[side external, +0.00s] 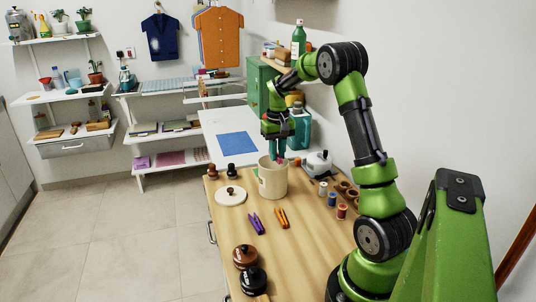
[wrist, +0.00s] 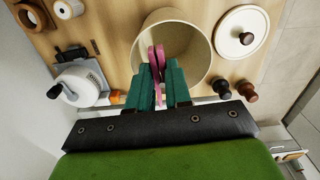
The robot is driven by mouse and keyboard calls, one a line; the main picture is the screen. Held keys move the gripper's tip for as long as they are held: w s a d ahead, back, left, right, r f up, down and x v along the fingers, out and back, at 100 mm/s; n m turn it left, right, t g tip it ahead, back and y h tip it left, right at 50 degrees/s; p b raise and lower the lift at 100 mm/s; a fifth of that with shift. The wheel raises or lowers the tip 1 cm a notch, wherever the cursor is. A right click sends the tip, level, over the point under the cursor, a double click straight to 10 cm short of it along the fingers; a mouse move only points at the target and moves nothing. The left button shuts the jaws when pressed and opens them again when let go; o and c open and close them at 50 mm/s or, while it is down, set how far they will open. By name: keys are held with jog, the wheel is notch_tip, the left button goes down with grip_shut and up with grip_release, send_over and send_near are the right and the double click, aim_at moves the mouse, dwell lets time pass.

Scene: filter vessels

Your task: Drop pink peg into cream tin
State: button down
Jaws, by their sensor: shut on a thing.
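The cream tin (side external: 272,182) stands upright and open-topped on the wooden worktop; its round mouth also shows in the wrist view (wrist: 203,47). My gripper (side external: 278,150) points down just above the tin. In the wrist view its teal fingers (wrist: 158,88) are shut on the pink peg (wrist: 157,62). The peg's visible end lies over the tin's opening, near the rim closest to the gripper. How far the peg's tip is above or below the rim is hard to tell.
A cream lid with a dark knob (side external: 231,196) lies left of the tin. Purple pegs (side external: 256,223) and orange pegs (side external: 281,218) lie in front. Two dark-knobbed jars (side external: 247,267) stand at the front.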

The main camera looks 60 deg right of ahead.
jog(key=c, duration=1)
grip_release()
notch_tip(320, 180, up, 17)
jog(key=shift+f, duration=0.1)
